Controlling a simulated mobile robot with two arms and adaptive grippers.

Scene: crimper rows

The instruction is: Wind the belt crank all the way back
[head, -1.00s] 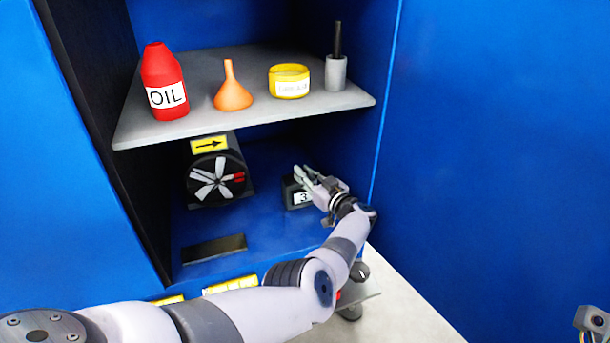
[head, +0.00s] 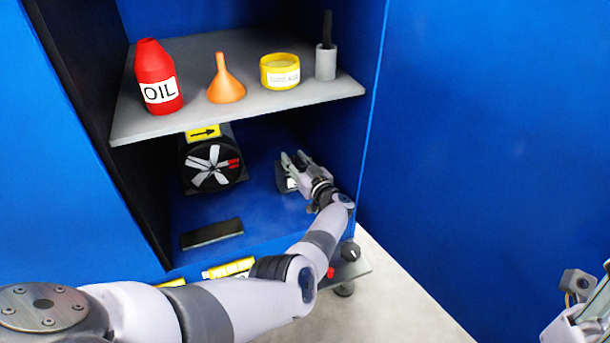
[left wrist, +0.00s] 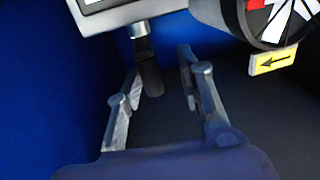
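The belt crank looks to be the dark handle (left wrist: 151,76) on a silver collar below a grey box (left wrist: 128,14) in the left wrist view. In the head view the dark counter box (head: 281,178) stands on the lower cabinet floor, mostly hidden by my left gripper (head: 297,160); the crank is hidden there. In the left wrist view my left gripper (left wrist: 162,68) is open, its fingers on either side of the handle. The handle is nearer the left-hand finger, with a gap to the other. Part of my right arm's end (head: 582,318) shows at the lower right edge; its fingers are unclear.
A fan (head: 211,166) with a yellow arrow label (head: 203,132) stands left of the box. The shelf (head: 140,127) above holds an oil bottle (head: 157,75), orange funnel (head: 226,85), yellow tin (head: 280,72) and grey cup (head: 326,65). A black bar (head: 211,233) lies in front.

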